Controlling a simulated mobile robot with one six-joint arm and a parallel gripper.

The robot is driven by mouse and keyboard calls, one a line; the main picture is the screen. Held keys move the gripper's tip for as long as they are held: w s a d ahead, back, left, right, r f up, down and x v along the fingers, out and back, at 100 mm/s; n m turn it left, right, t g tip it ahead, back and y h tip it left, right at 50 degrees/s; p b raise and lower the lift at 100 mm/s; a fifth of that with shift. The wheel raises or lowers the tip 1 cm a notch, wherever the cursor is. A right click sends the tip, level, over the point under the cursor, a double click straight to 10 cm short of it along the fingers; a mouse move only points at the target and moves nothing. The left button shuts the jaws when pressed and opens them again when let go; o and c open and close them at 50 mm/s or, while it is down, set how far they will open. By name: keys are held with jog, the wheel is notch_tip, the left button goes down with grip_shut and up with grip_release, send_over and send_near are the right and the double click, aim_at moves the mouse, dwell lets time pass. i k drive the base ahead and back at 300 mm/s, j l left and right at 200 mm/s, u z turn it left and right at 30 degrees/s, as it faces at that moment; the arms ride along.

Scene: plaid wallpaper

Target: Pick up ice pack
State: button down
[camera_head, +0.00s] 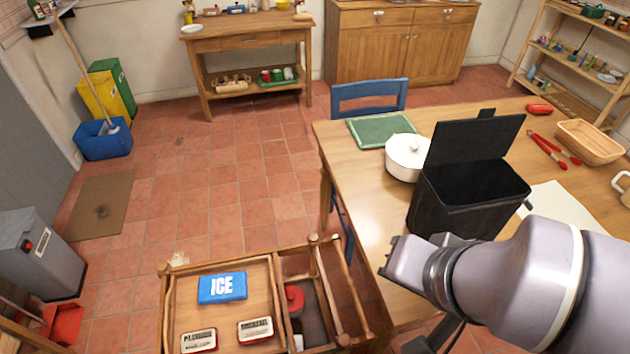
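The ice pack (236,281) is a flat blue block with white "ICE" lettering. It lies flat in the left compartment of a wooden cart or tray stand (166,290) at the bottom of the view. My gripper (399,264) is at the right, over the near left edge of the table, apart from the ice pack and to its right. Its fingers are seen from behind and the side, so I cannot tell whether it is open or shut. No object shows in it.
Two small labelled tins (199,341) (255,330) lie near the ice pack. A red-lidded item (294,298) sits in the right compartment. An open black box (466,205) and white pot (405,158) stand on the table (365,205). The tiled floor behind the cart is clear.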

aim_at(231, 286)
jog(key=u, duration=1.5)
jog(key=i+j+u, duration=0.2)
jog(key=i+j, duration=0.15)
jog(key=j, duration=0.2)
jog(key=i+j+u, duration=0.2)
jog(key=i+j, duration=0.2)
